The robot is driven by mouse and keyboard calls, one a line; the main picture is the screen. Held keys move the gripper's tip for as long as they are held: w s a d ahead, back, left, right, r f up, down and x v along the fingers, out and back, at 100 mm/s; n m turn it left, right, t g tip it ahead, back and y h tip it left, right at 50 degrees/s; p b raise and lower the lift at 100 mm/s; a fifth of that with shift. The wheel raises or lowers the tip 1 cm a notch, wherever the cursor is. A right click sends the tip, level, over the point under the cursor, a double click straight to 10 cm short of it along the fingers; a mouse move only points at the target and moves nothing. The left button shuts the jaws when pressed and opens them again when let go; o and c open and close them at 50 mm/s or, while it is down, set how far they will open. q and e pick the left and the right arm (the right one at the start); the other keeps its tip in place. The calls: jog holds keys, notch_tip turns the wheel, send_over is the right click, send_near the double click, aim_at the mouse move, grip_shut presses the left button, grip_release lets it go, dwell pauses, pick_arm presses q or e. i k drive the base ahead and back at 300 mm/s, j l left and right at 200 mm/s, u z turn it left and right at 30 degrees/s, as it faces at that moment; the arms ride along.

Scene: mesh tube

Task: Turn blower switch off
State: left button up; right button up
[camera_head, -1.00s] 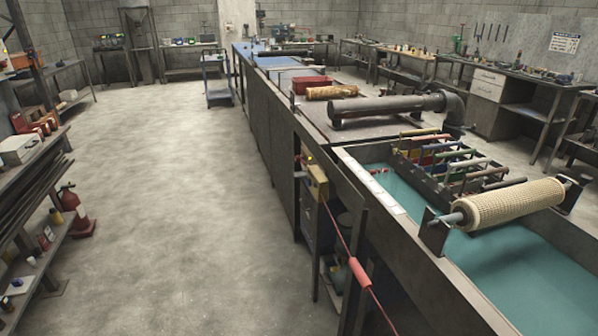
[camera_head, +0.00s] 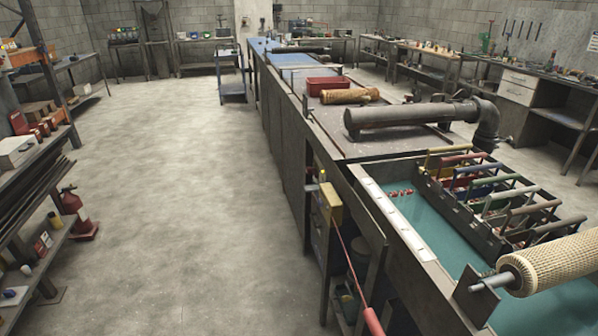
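A small yellow box (camera_head: 330,200) is mounted on the near side of the long workbench, with a small light-coloured part at its top left. A cable runs down from it to a red handle-like piece (camera_head: 373,321) at the bottom edge. I cannot tell for sure whether this box carries the blower switch, and no switch position can be read. A large grey pipe (camera_head: 410,117) with an elbow lies on the bench top. Neither of my grippers is in view.
The long workbench (camera_head: 285,135) runs away from me on the right. A teal basin (camera_head: 415,212) holds a rack of coloured handles, with a mesh roller (camera_head: 555,262) in front. Shelves with a red extinguisher (camera_head: 72,203) stand left. The floor (camera_head: 190,220) between is clear.

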aim_at(309, 170)
jog(key=i+j+u, duration=0.4)
jog(key=i+u, duration=0.35)
jog(key=i+j, duration=0.15)
jog(key=i, duration=0.3)
jog(key=i+j+z, duration=0.1)
jog(key=i, duration=0.4)
jog(key=i+j, duration=0.2)
jog(key=i, duration=0.25)
jog(key=i+j+z, duration=0.1)
jog(key=i+z, duration=0.25)
jog(key=i+j+z, duration=0.15)
jog(key=z, duration=0.2)
jog(key=i+j+z, duration=0.2)
jog(key=z, duration=0.15)
